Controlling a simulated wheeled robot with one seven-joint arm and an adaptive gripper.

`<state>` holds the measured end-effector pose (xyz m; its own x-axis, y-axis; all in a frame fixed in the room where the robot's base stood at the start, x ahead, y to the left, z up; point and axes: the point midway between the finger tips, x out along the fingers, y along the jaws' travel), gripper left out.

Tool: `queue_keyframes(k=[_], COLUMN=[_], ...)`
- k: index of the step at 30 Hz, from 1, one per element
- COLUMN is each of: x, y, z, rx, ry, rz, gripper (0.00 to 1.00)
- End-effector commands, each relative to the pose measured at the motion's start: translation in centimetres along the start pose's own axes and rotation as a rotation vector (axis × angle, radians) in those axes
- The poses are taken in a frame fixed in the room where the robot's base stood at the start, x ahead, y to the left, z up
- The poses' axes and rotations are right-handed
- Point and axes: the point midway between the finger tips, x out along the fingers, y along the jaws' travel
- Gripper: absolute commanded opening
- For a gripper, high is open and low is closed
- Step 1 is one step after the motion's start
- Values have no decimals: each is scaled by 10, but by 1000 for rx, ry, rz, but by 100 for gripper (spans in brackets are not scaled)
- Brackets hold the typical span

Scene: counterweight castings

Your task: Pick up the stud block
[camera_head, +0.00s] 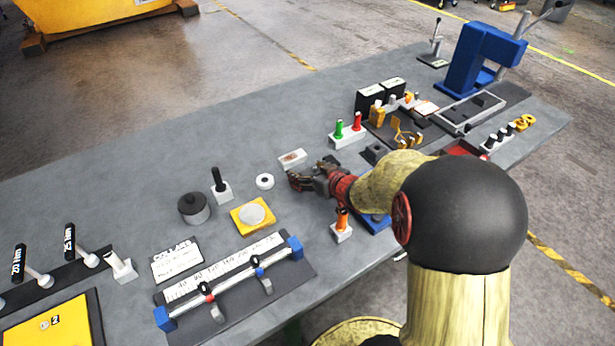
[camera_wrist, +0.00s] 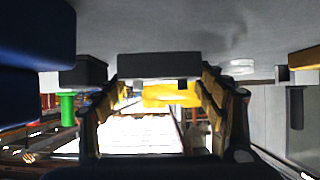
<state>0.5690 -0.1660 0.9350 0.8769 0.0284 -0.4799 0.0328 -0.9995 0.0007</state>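A small pale block (camera_head: 292,158) with a reddish mark on top lies on the grey table, just beyond my gripper's tips; it may be the stud block, but its studs are too small to make out. In the wrist view, which is upside down, a dark, shaded block (camera_wrist: 158,66) with small bumps shows ahead between the fingers; it seems to be the same block. My gripper (camera_head: 297,181) is low over the table, and its fingers (camera_wrist: 160,108) stand apart with nothing held between them. The block appears apart from the fingers.
A white ring (camera_head: 264,181) and a black-handled peg block (camera_head: 220,188) are to the left. Green and red handles (camera_head: 347,132) stand to the right. A yellow tray (camera_head: 239,222) and an orange-handled block (camera_head: 342,225) are on the near side. Bare table lies behind the pale block.

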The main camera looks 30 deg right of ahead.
Motion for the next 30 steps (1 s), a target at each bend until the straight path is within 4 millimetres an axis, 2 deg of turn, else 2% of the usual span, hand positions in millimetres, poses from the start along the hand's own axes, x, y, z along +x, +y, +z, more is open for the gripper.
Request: queue_keyframes(k=[25,30], x=[0,0], y=[0,0], z=[0,-2], rx=[-1,-2], ry=[0,3], rz=[1,1], gripper=[20,20])
